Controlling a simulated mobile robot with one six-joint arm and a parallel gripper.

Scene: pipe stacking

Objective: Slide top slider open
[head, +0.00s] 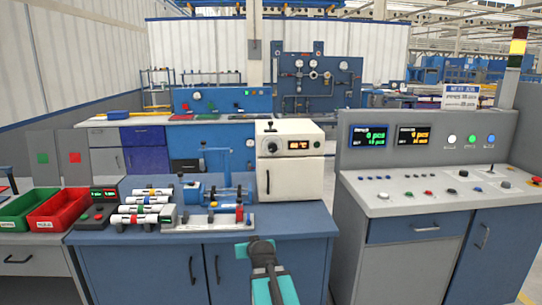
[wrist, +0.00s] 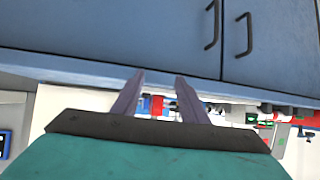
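My gripper (wrist: 160,84) shows in the wrist view with its two grey fingers apart and nothing between them. In the head view my gripper (head: 254,246) is in front of the blue workbench (head: 150,238), near its front edge and in front of the cabinet doors. On the bench a grey fixture (head: 217,221) carries small blue and red blocks, including a red one (head: 239,212) at its right end. The fixture is beyond my gripper and apart from it. I cannot tell which part is the top slider or whether it is open.
White pipes (head: 136,219) with coloured bands lie left of the fixture. A blue vise-like device (head: 222,187) stands behind it. A white oven-like box (head: 290,160) stands at the back right. Red (head: 57,208) and green (head: 27,206) bins sit left. A grey control console (head: 420,190) stands right.

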